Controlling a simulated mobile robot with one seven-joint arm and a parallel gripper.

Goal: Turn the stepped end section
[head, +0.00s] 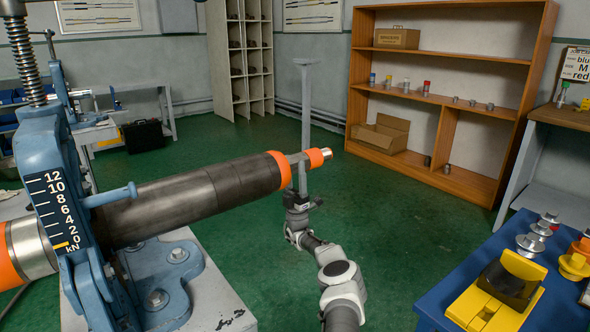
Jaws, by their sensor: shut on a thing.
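A long dark pipe (190,203) passes through the blue vise (60,195) at left and juts out to the right, tilted slightly up in the picture. Past its orange band (278,168), the stepped end section (296,159) narrows to grey metal and ends in an orange collar (316,158) with a bare tip. My gripper (298,175) reaches up from below and is shut on the stepped end section at the narrow grey part. The far finger is partly hidden by the pipe end.
A pale upright post (305,105) shows above the pipe end; I cannot tell what it joins. A blue table (433,303) at lower right holds a yellow block (490,309) and metal stepped pieces. A wooden shelf (545,60) stands behind. Green floor (390,215) is clear between.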

